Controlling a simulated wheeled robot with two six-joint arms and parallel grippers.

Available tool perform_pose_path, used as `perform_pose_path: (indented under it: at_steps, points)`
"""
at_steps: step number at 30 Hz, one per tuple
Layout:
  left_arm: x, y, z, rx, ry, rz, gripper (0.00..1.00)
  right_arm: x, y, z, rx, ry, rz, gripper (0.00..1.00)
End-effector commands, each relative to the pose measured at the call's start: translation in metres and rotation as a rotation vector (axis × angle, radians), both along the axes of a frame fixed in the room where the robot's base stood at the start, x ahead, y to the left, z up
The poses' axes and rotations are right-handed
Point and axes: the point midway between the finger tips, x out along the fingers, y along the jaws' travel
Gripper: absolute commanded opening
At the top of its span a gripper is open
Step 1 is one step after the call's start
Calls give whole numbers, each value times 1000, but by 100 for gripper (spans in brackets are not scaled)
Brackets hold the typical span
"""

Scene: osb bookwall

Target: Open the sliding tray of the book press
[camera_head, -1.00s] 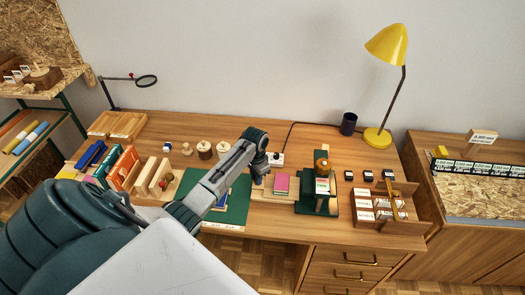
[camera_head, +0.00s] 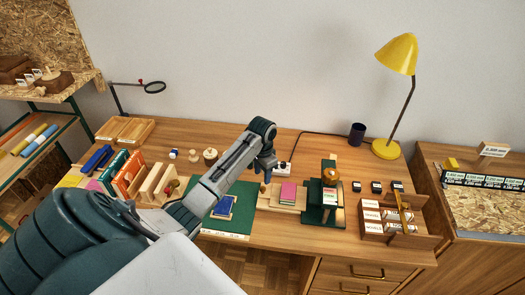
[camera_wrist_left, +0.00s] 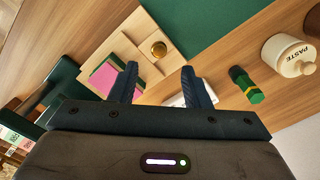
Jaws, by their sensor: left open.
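The book press (camera_head: 329,184) is a green frame with a wooden knob on top, at the right of the desk. Its pale wooden sliding tray (camera_head: 272,203) sticks out to the left of the press with a pink book (camera_head: 288,193) on it. In the wrist view the tray (camera_wrist_left: 128,31) carries a round brass knob (camera_wrist_left: 159,49) near its outer end, and the pink book (camera_wrist_left: 105,77) is partly hidden by a finger. My left gripper (camera_head: 266,175) points down above the knob end. Its open fingers (camera_wrist_left: 159,75) appear empty, with the knob just beyond the gap between them.
A green mat (camera_head: 238,215) with a blue book lies left of the tray. A wooden box (camera_head: 392,222) with white cards sits right of the press. The yellow lamp (camera_head: 397,55) stands behind.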

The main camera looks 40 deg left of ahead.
Motion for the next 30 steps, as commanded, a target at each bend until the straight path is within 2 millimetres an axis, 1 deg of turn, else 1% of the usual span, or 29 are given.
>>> perform_pose_path:
  at_steps: [1,3,6,9,19,26,28,30]
  points:
    - [1,1,8,2,-4,-1,43,0,0,-5,0,0,0,36]
    - [1,1,19,1,-3,-1,43,0,0,-7,0,0,0,36]
    - [0,1,31,1,-1,0,43,0,0,-9,0,0,0,36]
    - [0,0,37,1,-1,0,43,0,1,-10,1,0,0,36]
    - [0,0,39,0,0,0,43,0,7,-10,7,0,-2,36]
    - [0,0,39,0,0,0,43,0,8,-10,8,0,-2,36]
    - [-2,-2,37,1,0,-2,43,0,7,-10,8,0,-2,36]
    - [-8,-8,30,6,-4,-6,43,0,7,-10,7,0,-2,36]
